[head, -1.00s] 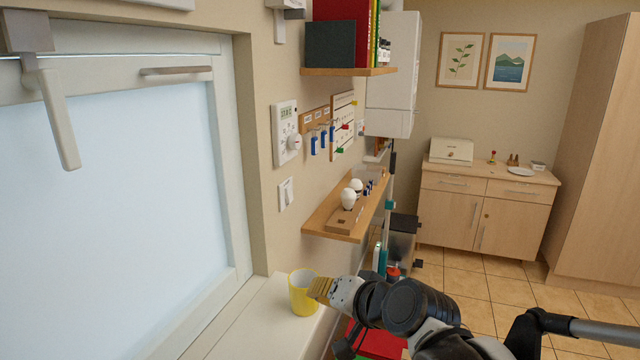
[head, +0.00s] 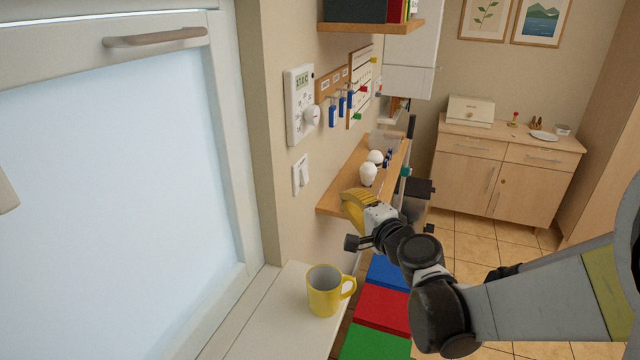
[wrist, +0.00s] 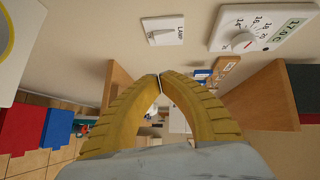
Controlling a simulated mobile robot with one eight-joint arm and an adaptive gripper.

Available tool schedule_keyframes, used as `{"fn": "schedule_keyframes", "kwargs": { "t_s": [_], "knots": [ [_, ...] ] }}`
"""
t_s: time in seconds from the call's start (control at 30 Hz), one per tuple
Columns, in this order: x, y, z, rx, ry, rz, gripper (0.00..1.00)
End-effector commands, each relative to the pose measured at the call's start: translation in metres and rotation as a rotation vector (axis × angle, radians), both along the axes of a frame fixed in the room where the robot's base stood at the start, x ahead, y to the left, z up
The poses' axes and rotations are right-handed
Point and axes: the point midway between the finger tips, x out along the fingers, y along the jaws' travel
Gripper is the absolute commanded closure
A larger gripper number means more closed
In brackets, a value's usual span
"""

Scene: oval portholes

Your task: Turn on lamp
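A white wall switch (head: 301,175) is on the beige wall, below the thermostat and left of the wooden shelf. In the wrist view the switch plate (wrist: 165,29) is at the top and carries a label that seems to read "LAMP". Whether it is on or off I cannot tell. My gripper (head: 346,197) has yellow ribbed fingers and is in front of the shelf, right of and a little below the switch, apart from it. In the wrist view my gripper's fingertips (wrist: 160,76) meet with nothing between them. No lit lamp shows.
A thermostat (head: 300,104) with a dial is above the switch. The wooden shelf (head: 329,205) holding white bulbs juts out behind my gripper. A yellow mug (head: 324,291) stands on the windowsill below. Blue, red and green blocks (head: 381,309) lie lower right.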

Motion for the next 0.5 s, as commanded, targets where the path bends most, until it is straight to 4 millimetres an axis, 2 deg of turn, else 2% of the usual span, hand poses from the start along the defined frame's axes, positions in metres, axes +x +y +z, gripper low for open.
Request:
{"fn": "schedule_keyframes", "kwargs": {
  "t_s": [0.17, 0.5],
  "knots": [
    [0.014, 0.007, -0.003, 0.0, 0.0, 0.002, 1.0],
    [0.077, 0.036, -0.012, -0.002, -0.001, 0.001, 1.0]
  ]
}}
